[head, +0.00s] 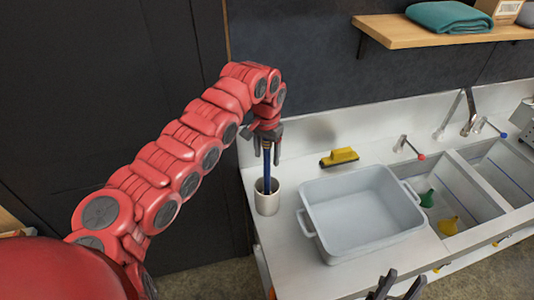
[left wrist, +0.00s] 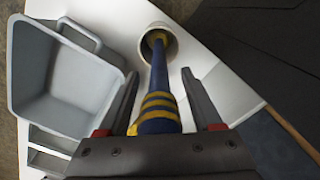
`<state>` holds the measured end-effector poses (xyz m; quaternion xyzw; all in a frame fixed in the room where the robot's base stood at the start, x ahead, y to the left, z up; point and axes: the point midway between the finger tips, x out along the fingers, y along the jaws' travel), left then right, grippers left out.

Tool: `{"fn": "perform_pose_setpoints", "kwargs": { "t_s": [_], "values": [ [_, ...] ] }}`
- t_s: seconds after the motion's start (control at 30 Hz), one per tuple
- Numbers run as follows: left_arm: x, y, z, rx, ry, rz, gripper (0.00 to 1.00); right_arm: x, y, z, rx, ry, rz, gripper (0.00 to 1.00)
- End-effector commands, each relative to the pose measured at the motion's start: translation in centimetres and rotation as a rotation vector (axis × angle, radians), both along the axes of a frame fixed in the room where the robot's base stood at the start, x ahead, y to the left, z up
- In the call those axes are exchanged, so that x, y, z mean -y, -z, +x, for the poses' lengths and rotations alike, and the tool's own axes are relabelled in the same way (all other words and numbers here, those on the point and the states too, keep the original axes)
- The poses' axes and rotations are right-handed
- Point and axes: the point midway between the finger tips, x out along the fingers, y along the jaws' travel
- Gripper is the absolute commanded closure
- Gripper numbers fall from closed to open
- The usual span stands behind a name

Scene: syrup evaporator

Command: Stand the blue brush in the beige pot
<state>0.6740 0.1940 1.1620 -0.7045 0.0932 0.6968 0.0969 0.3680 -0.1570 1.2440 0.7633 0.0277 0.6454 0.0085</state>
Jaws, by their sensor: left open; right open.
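The blue brush (head: 267,168) stands nearly upright with its lower end inside the beige pot (head: 267,203) at the left end of the counter. In the left wrist view the brush (left wrist: 157,85) shows a blue handle with yellow bands, running down into the pot (left wrist: 172,40). My left gripper (head: 267,158) is open above the pot, with its fingers on either side of the brush's upper part. Gaps show between the fingers and the handle in the left wrist view. The brush's lower end is hidden in the pot. My right gripper (head: 398,288) is open and empty at the bottom edge.
A grey tub (head: 312,220) stands on the counter right of the pot. A yellow-topped scrubber (head: 340,157) lies behind it. Sink basins (head: 455,205) with a green and a yellow item are further right. A wooden shelf (head: 425,32) hangs above.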

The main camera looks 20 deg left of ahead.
Motion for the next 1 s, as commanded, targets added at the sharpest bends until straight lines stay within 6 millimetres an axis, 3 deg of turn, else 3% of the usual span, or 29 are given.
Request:
{"fn": "perform_pose_setpoints", "kwargs": {
  "t_s": [0.17,0.3,0.47,0.53,0.7,1.0],
  "values": [
    [0.1,-2.8,0.1,0.008,0.001,0.001,0.34,0.0,2.0,0.0,0.0,0.0,0.0,0.53],
    [0.0,-6.5,0.0,0.006,0.0,0.006,0.34,0.0,2.8,0.0,0.0,0.0,0.0,0.53],
    [0.0,-8.7,-0.1,0.0,0.0,0.004,0.34,0.0,3.1,0.0,0.0,0.0,0.0,0.53],
    [0.0,-10.7,-0.1,0.001,-0.001,0.001,0.34,0.0,1.6,0.0,-0.001,0.0,0.0,0.53],
    [0.0,-12.0,-0.1,0.0,0.0,0.0,0.34,0.0,0.1,0.0,0.0,0.0,0.0,0.53],
    [0.0,-12.0,-0.1,0.001,0.0,0.0,0.34,0.0,0.0,0.0,0.0,0.0,0.0,0.53]
  ]
}}
